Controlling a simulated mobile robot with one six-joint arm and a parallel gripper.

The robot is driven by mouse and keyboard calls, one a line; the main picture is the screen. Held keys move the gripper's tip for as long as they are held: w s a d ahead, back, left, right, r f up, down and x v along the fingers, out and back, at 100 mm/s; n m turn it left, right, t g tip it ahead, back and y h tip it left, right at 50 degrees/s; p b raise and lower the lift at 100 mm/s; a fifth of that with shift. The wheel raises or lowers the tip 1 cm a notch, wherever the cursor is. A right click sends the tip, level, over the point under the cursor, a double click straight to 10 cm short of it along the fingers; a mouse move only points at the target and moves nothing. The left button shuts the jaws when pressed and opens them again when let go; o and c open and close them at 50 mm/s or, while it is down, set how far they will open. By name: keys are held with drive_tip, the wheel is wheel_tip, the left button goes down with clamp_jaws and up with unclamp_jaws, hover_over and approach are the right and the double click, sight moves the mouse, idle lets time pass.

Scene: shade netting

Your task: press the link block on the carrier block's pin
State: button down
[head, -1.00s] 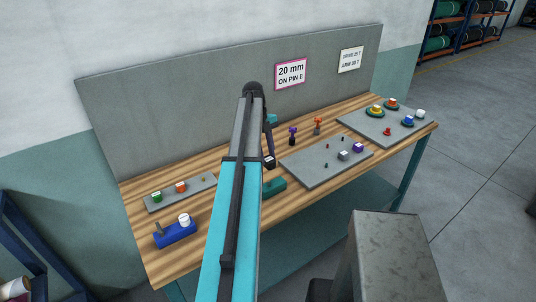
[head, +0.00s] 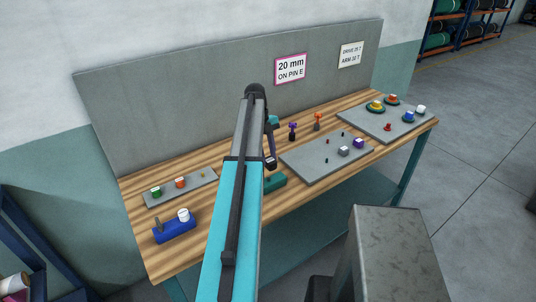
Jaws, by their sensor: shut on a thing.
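My gripper (head: 270,161) hangs past the right side of my arm, mostly dark and partly hidden by it. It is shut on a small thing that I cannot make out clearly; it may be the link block. Just below it a low teal block (head: 276,182), which may be the carrier block, rests on the wooden bench, its left end hidden by my arm. I cannot see a pin on it, nor whether the held thing touches it.
A blue block (head: 174,232) with a grey post and white cap stands front left. A grey strip (head: 205,190) with green and orange pieces lies behind it. A grey plate (head: 305,163) is right of my gripper; another plate (head: 374,127) with coloured parts is farther right.

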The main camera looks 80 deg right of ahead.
sight(268, 165)
drive_tip(key=shift+f, duration=0.5)
drive_tip(key=shift+f, duration=0.1)
drive_tip(key=shift+f+b, duration=1.05)
drive_tip(key=shift+f, duration=0.85)
drive_tip(key=shift+f+b, duration=0.9)
drive_tip(key=shift+f, duration=0.85)
idle(1.2)
drive_tip(key=c, duration=1.3)
unclamp_jaws()
drive_tip(key=shift+w, duration=0.1)
drive_tip(key=shift+o, duration=0.2)
drive_tip(key=shift+r, duration=0.1)
